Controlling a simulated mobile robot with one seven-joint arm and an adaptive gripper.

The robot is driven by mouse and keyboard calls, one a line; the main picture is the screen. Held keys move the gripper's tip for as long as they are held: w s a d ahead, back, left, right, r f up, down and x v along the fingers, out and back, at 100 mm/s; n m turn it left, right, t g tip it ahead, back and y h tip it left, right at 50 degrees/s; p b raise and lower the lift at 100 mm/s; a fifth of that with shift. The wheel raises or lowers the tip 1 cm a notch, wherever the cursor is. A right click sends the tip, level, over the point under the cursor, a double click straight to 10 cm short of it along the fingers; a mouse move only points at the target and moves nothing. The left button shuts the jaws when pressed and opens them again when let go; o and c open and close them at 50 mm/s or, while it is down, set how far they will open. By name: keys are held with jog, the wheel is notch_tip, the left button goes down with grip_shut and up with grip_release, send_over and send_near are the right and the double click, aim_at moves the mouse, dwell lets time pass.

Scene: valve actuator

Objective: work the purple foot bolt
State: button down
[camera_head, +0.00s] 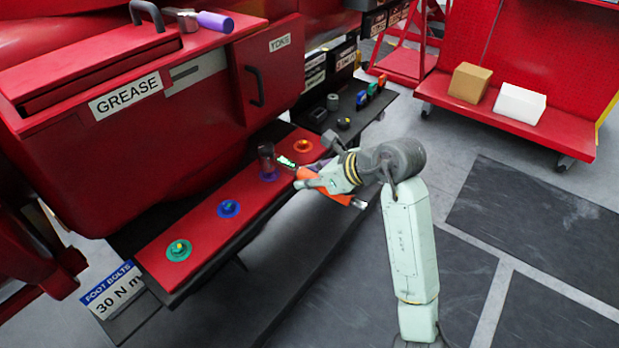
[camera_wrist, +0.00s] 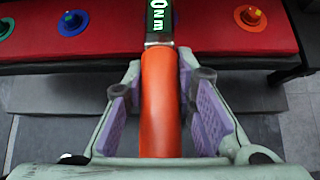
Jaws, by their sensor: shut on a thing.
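My gripper (camera_wrist: 163,100) is shut around the orange handle of a torque wrench (camera_wrist: 161,105), with a purple pad on each side. The wrench's lit display shows green characters, partly cut off in the wrist view. In the head view, the wrench (camera_head: 287,162) reaches left from my gripper (camera_head: 318,175) over the red foot rail. Its dark upright head stands at the purple foot bolt (camera_head: 269,177), of which only a purple rim shows. I cannot tell whether the head is fully seated. In the wrist view, the purple bolt is not visible.
On the red rail (camera_head: 205,238) are a green bolt (camera_head: 178,251), a blue bolt (camera_head: 228,209) and an orange bolt (camera_head: 303,146). A sign (camera_head: 112,290) reads FOOT BOLTS 30 N m. A dark shelf (camera_head: 352,118) with small parts lies beyond. The red cabinet overhangs the rail.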

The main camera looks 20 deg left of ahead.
jog(key=shift+f+b, duration=1.05)
jog(key=shift+b, duration=0.2)
jog(key=shift+s, duration=0.1)
jog(key=shift+s+a+m+t+h+b, duration=0.2)
jog(key=shift+s+a+m+t+b, duration=0.05)
jog(key=shift+s+m+t+b, duration=0.25)
jog(key=shift+s+a+m+t+h+b, duration=0.25)
jog(key=shift+s+m+t+b, duration=0.15)
jog(key=shift+s+m+b, duration=0.15)
jog(key=shift+r, duration=0.1)
jog(key=shift+s+a+m+t+h+b, duration=0.45)
jog(key=shift+s+a+m+t+b, duration=0.25)
jog(key=shift+s+m, duration=0.35)
jog(key=shift+w, duration=0.15)
jog(key=shift+a, duration=0.1)
